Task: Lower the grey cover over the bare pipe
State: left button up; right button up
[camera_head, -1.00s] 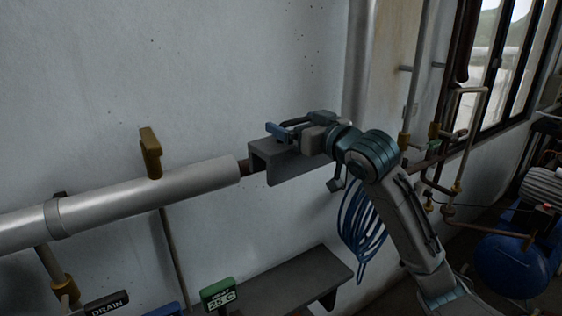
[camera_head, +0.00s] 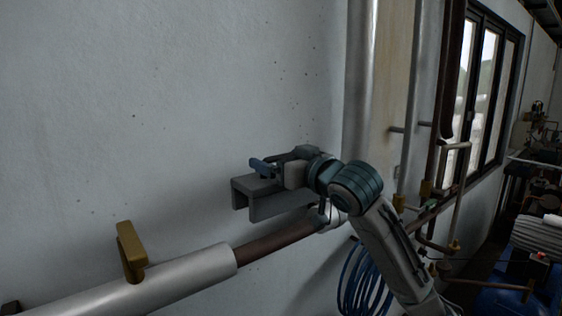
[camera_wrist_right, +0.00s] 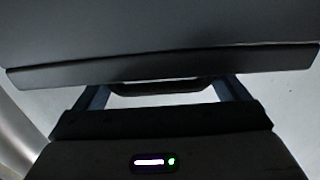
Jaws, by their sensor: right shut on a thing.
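The grey cover (camera_head: 268,202) is an inverted channel, open underneath, held in the air in the head view. My right gripper (camera_head: 275,166) is above it and shut on its handle; the dark handle (camera_wrist_right: 160,88) shows between the blue fingers in the right wrist view. The cover's grey face (camera_wrist_right: 160,35) fills the top of that view. The bare pipe (camera_head: 275,243) is a brown stretch lower in the head view, to the right of the pale pipe sleeve's end. A clear gap shows between cover and pipe. My left gripper is out of view.
The pale sleeved pipe (camera_head: 185,278) carries a brass-coloured valve handle (camera_head: 130,252) standing up to the left of the bare stretch. A vertical pipe (camera_head: 361,80) stands behind my right arm. Blue coiled hose (camera_head: 362,285) hangs below. The wall left of the cover is clear.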

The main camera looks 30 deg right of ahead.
jog(key=f+b, duration=0.1)
jog(key=f, duration=0.1)
jog(key=shift+w+f+b, duration=0.3)
jog(key=shift+f+b, duration=0.1)
jog(key=shift+s+f+b, duration=0.1)
jog(key=shift+f+b, duration=0.2)
jog(key=shift+f, duration=0.05)
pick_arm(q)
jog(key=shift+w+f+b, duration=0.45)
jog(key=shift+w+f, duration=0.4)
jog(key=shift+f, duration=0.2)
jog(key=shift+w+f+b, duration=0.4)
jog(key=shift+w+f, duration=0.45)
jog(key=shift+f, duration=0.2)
pick_arm(e)
jog(key=shift+f, duration=1.2)
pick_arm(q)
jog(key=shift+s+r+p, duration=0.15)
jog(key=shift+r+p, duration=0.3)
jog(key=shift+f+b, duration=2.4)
pick_arm(e)
jog(key=shift+f, duration=3.35)
jog(key=o, duration=1.2)
jog(key=shift+s, duration=0.1)
